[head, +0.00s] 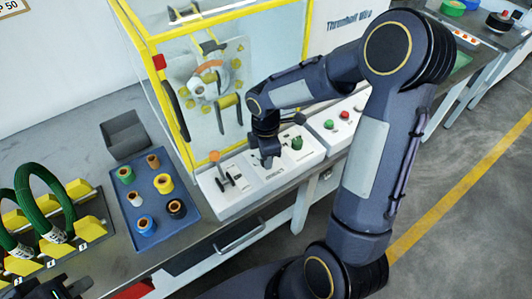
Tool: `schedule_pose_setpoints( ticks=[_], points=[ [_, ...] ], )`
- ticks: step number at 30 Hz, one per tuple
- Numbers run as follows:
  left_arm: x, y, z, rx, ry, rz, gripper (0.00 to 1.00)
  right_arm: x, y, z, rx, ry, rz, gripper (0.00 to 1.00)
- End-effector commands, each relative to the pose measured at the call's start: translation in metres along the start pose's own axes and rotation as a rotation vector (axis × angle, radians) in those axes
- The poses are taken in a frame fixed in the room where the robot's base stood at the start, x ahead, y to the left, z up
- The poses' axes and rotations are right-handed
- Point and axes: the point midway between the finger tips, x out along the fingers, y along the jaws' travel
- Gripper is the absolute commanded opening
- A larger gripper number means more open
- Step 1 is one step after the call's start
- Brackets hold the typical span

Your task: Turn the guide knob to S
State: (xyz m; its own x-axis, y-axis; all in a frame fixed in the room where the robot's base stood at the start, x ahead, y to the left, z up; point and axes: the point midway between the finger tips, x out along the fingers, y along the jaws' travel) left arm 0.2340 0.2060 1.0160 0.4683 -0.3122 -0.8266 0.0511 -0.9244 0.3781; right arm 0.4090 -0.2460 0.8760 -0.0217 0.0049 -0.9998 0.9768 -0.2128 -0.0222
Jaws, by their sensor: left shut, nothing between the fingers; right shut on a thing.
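My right gripper (269,162) points down at the middle section of the white control panel (236,203), between an orange-topped lever and a green knob. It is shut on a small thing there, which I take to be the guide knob. The fingers hide the knob, so its pointer and the setting it shows cannot be read. My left gripper (62,290) is only partly in view at the bottom left corner, over the bench's near edge. It is shut and empty.
Beside the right gripper are the orange-topped lever (215,157) and green knob (297,143). A yellow-framed machine (165,100) stands behind the panel. A blue tray (150,192) of coils, a grey bin (124,134) and green hoses (50,205) on yellow holders lie left.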

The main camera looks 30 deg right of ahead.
Motion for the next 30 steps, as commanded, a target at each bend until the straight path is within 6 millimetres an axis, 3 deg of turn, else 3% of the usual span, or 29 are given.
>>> schedule_pose_setpoints(
  ticks=[12,27,28,30],
  points=[
    [-0.0057,0.0026,-0.0029,0.0,0.0,0.0,0.0,-0.0014,0.0008,-0.0004,-0.17,-0.003,0.004,0.07],
    [-0.0059,0.0027,-0.003,0.0,0.0,0.0,0.0,-0.001,0.0009,-0.0004,-0.188,-0.003,0.004,0.07],
    [-0.0059,0.0027,-0.003,0.0,0.0,0.0,0.0,-0.001,0.0009,-0.0003,-0.188,-0.004,0.004,0.32],
    [-0.0059,0.0027,-0.003,0.0,0.0,0.0,0.0,-0.001,0.0008,-0.0003,-0.188,-0.004,0.004,0.41]
  ],
)
